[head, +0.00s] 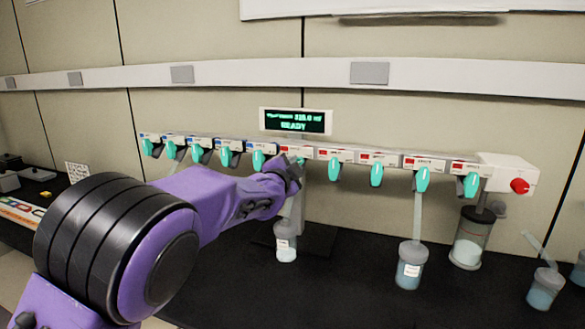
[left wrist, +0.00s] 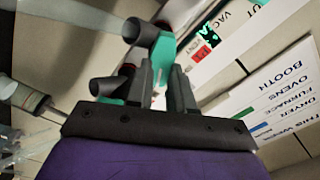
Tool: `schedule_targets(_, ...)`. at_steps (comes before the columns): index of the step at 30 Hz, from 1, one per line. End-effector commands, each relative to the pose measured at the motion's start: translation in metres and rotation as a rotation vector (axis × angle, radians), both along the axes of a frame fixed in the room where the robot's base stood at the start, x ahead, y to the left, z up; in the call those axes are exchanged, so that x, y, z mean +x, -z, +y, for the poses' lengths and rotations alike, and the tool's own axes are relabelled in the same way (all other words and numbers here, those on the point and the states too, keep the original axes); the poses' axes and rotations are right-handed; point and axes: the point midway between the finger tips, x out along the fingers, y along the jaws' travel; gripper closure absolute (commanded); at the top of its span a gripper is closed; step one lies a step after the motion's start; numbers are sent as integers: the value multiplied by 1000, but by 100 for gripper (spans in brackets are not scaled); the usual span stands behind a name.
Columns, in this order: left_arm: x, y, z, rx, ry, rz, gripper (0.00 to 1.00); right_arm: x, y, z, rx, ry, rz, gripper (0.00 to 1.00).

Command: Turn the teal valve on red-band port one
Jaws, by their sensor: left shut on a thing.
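The dryer manifold carries a row of ports with teal valves, blue bands on the left half and red bands on the right half. My left gripper (head: 288,170) is at the first red-band port (head: 297,151), near the middle of the row. In the left wrist view, my left gripper (left wrist: 166,78) has its two dark fingers closed on a teal valve (left wrist: 162,58) beside a red label. The fingers and wrist hide most of this valve in the head view. My right gripper is not in view.
Neighbouring teal valves (head: 334,169) hang close on both sides. A flask (head: 285,240) hangs below my gripper, and another flask (head: 408,265) hangs further right. A red knob (head: 520,186) is at the right end.

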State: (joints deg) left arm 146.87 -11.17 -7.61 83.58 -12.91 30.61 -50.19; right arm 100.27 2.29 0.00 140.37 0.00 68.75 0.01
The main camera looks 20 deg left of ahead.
Motion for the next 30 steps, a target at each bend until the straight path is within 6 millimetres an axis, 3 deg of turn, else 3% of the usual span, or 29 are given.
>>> schedule_targets(12, 0, -4, 3, 9, -5, -7, 100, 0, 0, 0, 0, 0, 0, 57)
schedule_targets(13, 0, -4, 3, 9, -5, -8, 69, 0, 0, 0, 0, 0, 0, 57)
schedule_targets(15, 0, -4, 3, 8, -4, -7, 53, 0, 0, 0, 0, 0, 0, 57)
schedule_targets(24, -2, -1, 0, 7, 0, -4, 53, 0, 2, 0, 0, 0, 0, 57)
schedule_targets(30, -39, 3, 1, 8, 1, -5, 53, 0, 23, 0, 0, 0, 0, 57)
